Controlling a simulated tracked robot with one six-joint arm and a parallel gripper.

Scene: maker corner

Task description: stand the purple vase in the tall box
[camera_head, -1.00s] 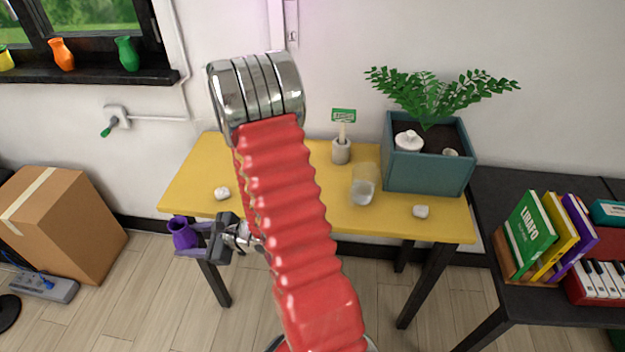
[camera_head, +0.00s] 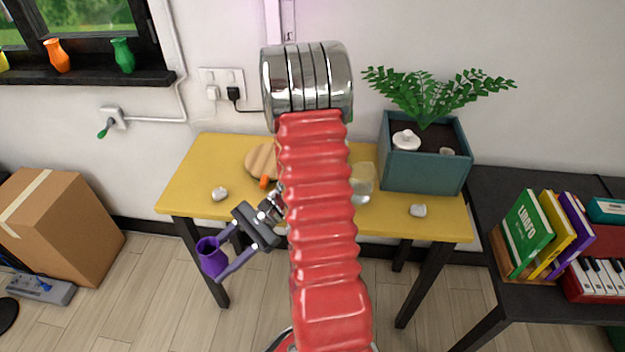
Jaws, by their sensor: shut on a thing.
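The purple vase (camera_head: 211,256) is held between the two fingers of my gripper (camera_head: 220,260), in front of the yellow table's left front edge and above the floor. The vase leans a little, with its mouth toward the upper left. My gripper points down and left, shut on the vase. A teal square box (camera_head: 425,171) stands on the right of the table, with soil, a green fern and a white lidded thing in it. A taped brown cardboard box (camera_head: 62,235) stands on the floor at the left. I cannot tell which one is the tall box.
A black table (camera_head: 487,200) with books and a keyboard is at right.

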